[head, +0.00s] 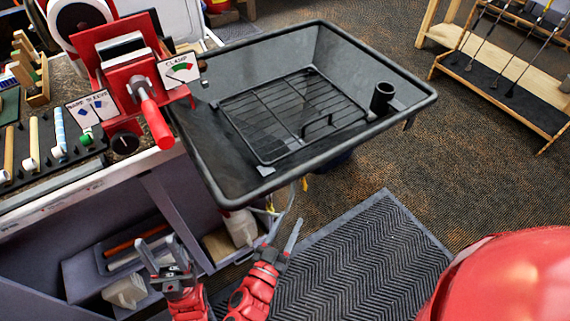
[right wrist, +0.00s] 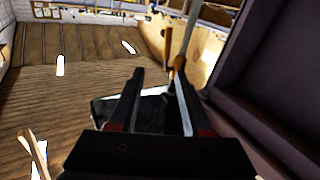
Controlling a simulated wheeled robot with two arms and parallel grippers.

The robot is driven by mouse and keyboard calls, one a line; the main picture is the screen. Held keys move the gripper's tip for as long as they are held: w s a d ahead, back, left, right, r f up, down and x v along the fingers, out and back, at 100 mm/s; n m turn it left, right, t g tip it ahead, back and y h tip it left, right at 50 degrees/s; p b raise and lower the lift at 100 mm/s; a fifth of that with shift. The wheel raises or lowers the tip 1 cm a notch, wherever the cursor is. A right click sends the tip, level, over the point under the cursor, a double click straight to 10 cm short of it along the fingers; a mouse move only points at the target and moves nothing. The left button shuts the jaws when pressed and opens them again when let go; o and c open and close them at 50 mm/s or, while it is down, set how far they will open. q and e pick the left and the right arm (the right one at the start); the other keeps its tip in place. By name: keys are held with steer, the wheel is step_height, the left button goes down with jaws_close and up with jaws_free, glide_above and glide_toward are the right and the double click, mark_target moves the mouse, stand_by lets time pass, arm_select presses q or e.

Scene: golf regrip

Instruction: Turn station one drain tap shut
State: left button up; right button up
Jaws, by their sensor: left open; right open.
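The black drain tray (head: 225,165) of the station juts out from the bench in the head view. Under its front edge hangs a small yellow piece (head: 305,184), perhaps the tap's lever. In the right wrist view a yellow-orange handle-like piece (right wrist: 178,66) shows near the right fingertip, below a grey pipe (right wrist: 191,28); I cannot tell whether it is touched or how far the tap is turned. My right gripper (head: 283,232), also in the right wrist view (right wrist: 158,85), is open below the tray. My left gripper (head: 168,255) is open and empty by the lower shelf.
A wire rack (head: 290,110) lies in the tray. A red clamp (head: 125,85) stands on the bench, left of the tray. A white bottle (head: 240,227) stands under the bench beside my right gripper. A black mat (head: 370,260) covers the floor at the front; carpet lies beyond.

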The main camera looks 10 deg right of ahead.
mark_target(304, 182)
steer(key=a+x, duration=0.1)
steer(key=x, duration=1.6)
steer(key=shift+w+f, duration=0.5)
steer(key=shift+y, duration=0.3)
jaws_close()
